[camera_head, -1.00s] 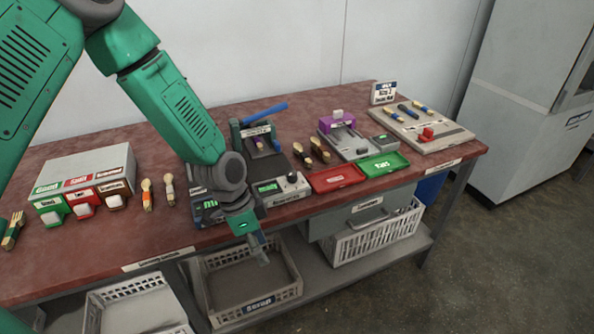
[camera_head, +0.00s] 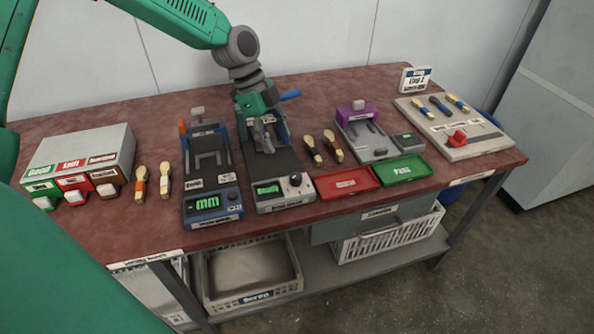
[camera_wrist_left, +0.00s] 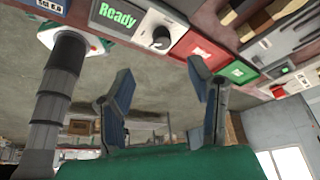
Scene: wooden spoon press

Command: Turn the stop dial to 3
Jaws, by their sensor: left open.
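A round dark dial (camera_head: 296,180) sits on the light front panel of the press (camera_head: 284,194), right of a lit green screen. Its setting is too small to read. In the left wrist view the dial (camera_wrist_left: 161,38) shows with a pale pointer, beside a screen reading "Ready". My left gripper (camera_head: 266,136) is open and empty, over the rear of the press and behind the dial, apart from it. Its two fingers (camera_wrist_left: 160,92) stand spread in the left wrist view. It hides part of the press's rear. My right gripper is not in view.
A blue measuring device (camera_head: 212,202) stands left of the press. Spoons (camera_head: 322,149), a red tray (camera_head: 345,182) and a green tray (camera_head: 401,169) lie right. A board with a red knob (camera_head: 458,137) is far right. Bins stand below the table's front edge.

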